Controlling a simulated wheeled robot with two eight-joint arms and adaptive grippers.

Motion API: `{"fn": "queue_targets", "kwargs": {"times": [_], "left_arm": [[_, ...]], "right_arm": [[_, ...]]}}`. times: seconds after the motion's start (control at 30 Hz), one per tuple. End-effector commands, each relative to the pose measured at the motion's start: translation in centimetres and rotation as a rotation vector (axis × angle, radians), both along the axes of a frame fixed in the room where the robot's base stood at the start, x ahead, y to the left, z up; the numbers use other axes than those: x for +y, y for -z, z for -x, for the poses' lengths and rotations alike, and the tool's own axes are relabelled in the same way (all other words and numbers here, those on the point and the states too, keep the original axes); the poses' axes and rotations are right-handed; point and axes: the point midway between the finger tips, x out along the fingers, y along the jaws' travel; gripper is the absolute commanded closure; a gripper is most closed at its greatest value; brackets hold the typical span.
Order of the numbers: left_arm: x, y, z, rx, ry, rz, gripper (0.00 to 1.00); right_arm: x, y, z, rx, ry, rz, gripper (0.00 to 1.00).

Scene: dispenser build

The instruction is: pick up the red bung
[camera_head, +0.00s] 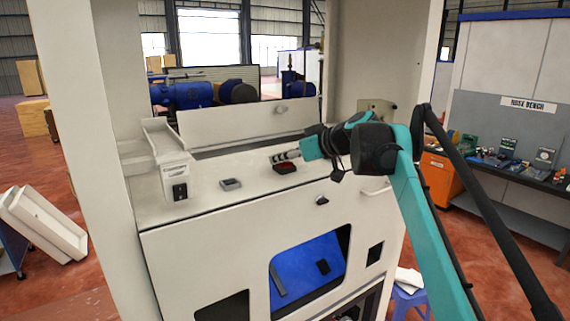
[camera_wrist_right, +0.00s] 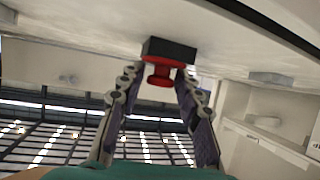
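The red bung (camera_wrist_right: 159,73) shows in the right wrist view with a dark square block (camera_wrist_right: 168,50) behind it. In the head view the red bung (camera_head: 285,168) sits on the white counter, at the fingers of my right gripper. My right gripper (camera_head: 286,156) comes in from the right, low over the counter. In the wrist view its two fingers (camera_wrist_right: 158,82) are spread, one on each side of the bung. I cannot tell whether they touch it. My left gripper is not in view.
A small grey block (camera_head: 230,184) lies on the counter (camera_head: 208,203) left of the bung. A white dispenser unit (camera_head: 175,181) with a chute stands further left. A cabinet post rises on the left, and a wall panel stands behind my right arm.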

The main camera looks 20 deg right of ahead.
Motion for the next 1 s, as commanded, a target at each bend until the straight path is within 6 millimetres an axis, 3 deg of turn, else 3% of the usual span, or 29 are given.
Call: {"fn": "queue_targets", "kwargs": {"times": [0.03,0.07,0.53,0.87,1.0], "left_arm": [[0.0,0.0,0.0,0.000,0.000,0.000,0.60],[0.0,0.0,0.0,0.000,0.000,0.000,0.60],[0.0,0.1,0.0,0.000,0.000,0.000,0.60],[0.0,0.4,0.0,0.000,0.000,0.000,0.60],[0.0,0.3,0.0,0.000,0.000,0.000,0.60]], "right_arm": [[0.0,0.0,0.0,0.000,0.000,0.000,0.86],[0.0,0.0,0.0,0.000,0.000,0.000,0.94],[0.0,-0.4,0.0,0.001,-0.001,0.001,0.94],[0.0,-4.2,0.0,0.000,0.000,0.000,0.94],[-3.5,-6.0,0.4,0.000,0.006,-0.001,0.94]]}}
